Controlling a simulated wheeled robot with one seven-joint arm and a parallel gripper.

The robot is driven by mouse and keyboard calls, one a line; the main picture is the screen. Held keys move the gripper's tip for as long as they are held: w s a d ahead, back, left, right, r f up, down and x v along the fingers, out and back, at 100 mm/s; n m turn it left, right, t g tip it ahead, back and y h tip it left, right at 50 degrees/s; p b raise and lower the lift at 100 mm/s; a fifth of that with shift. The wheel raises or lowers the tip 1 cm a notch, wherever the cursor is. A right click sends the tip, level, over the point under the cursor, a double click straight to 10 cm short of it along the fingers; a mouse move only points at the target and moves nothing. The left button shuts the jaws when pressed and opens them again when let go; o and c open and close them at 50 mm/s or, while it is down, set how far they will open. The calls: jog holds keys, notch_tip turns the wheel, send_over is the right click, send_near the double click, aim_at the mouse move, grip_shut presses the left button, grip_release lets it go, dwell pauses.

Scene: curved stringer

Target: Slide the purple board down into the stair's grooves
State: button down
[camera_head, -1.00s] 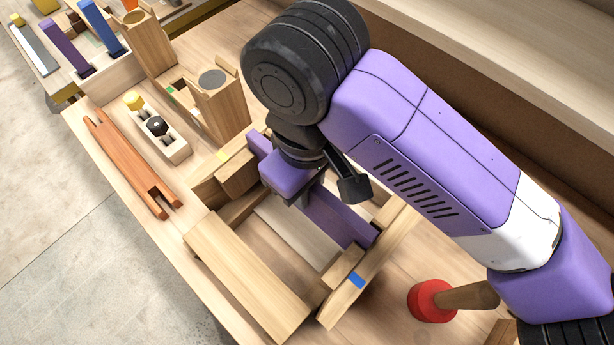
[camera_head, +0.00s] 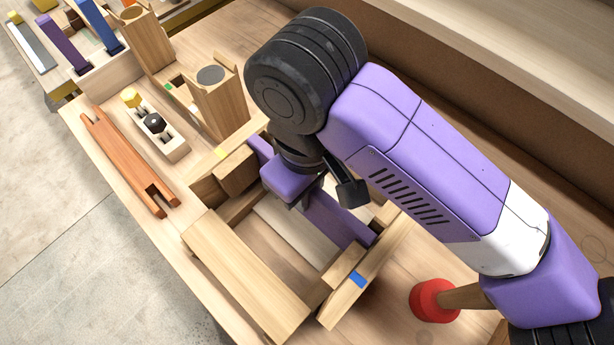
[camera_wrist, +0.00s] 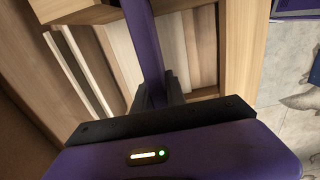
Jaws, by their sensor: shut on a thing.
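The purple board (camera_head: 340,220) lies across the wooden stair frame (camera_head: 245,285), between its two side stringers. Its right end meets the stringer with the blue mark (camera_head: 358,279). Its other end is near the stringer with the yellow mark (camera_head: 222,153), partly hidden by my gripper. My gripper (camera_head: 303,204) is shut on the board near its middle. In the wrist view the board (camera_wrist: 146,40) runs up from between the fingers (camera_wrist: 158,92). Whether its ends sit in the grooves is too small and hidden to tell.
A tall wooden block (camera_head: 217,105) stands behind. A red-headed mallet (camera_head: 434,300) lies at the right.

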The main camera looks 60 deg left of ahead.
jog(key=shift+f+b, duration=0.4)
jog(key=shift+f, duration=0.45)
jog(key=c, duration=1.3)
grip_release()
notch_tip(320, 180, up, 8)
jog(key=shift+f, duration=0.1)
jog(key=shift+s, duration=0.1)
